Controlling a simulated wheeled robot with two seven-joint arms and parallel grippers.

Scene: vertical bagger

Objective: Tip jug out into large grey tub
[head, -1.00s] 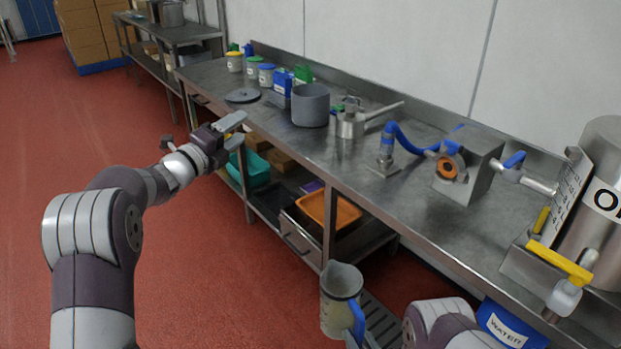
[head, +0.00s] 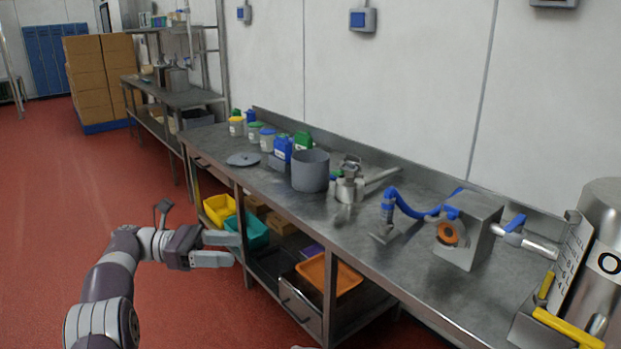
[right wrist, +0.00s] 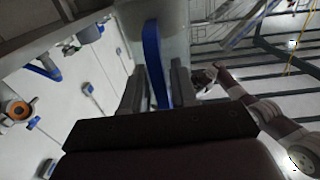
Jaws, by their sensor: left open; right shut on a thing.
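The large grey tub (head: 310,172) stands upright on the steel bench in the head view, open at the top. The jug (right wrist: 176,38) shows only in the right wrist view, where its pale body is partly cut off by the top edge. My right gripper (right wrist: 157,86) is shut on the jug's blue handle (right wrist: 152,52). The jug's contents are hidden. My left gripper (head: 226,248) is open and empty, in front of the bench and below its top, apart from the tub.
A grey lid (head: 243,159) lies left of the tub, with several small containers and blue and green bottles (head: 283,148) behind. A steel pan (head: 348,188) stands close on the tub's right.

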